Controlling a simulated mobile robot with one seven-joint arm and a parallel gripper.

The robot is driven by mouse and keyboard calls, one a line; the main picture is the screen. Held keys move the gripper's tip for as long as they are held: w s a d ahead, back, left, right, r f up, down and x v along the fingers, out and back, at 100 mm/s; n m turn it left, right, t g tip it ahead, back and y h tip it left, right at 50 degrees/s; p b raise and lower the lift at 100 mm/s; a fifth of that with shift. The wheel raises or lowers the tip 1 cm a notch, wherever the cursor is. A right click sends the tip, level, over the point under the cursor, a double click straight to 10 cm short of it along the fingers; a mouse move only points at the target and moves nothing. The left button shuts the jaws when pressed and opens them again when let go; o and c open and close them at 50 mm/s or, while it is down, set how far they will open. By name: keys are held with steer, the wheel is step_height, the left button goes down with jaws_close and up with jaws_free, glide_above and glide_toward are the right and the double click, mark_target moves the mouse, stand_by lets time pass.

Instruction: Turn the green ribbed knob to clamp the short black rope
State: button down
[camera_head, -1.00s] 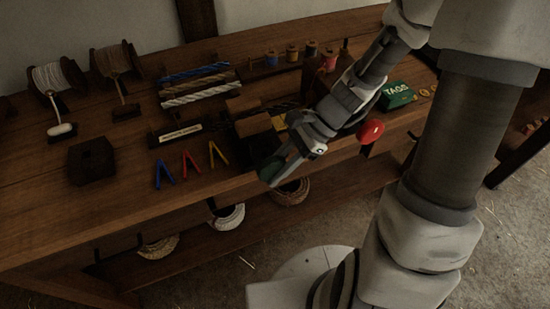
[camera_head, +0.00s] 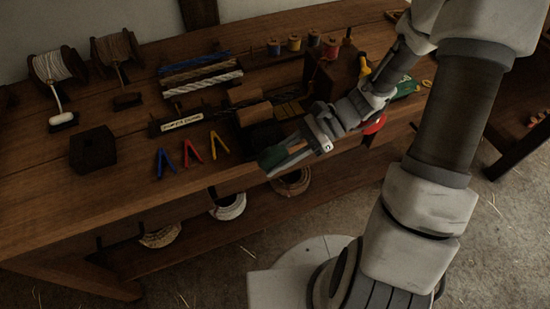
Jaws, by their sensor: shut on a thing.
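The green ribbed knob (camera_head: 270,158) shows as a dark green patch at the bench's front edge, partly covered by my fingers. My gripper (camera_head: 284,155) is shut on it, with the wrist reaching in from the right. Behind it stands a wooden block clamp (camera_head: 254,114) with a dark part below it. The short black rope cannot be made out surely; the clamp area is dark and my gripper hides part of it.
Blue, red and yellow clips (camera_head: 192,152) lie left of the clamp, near a black box (camera_head: 92,150). Rope lengths (camera_head: 202,82) lie behind. A red round thing (camera_head: 374,124) is close beside my wrist. Coils (camera_head: 230,206) hang below the bench's front edge.

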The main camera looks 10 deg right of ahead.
steer(key=c, duration=0.6)
jaws_free()
steer(key=shift+c, duration=0.2)
steer(key=p+v, duration=0.2)
steer(key=v, duration=1.5)
steer(key=shift+d+r, duration=0.15)
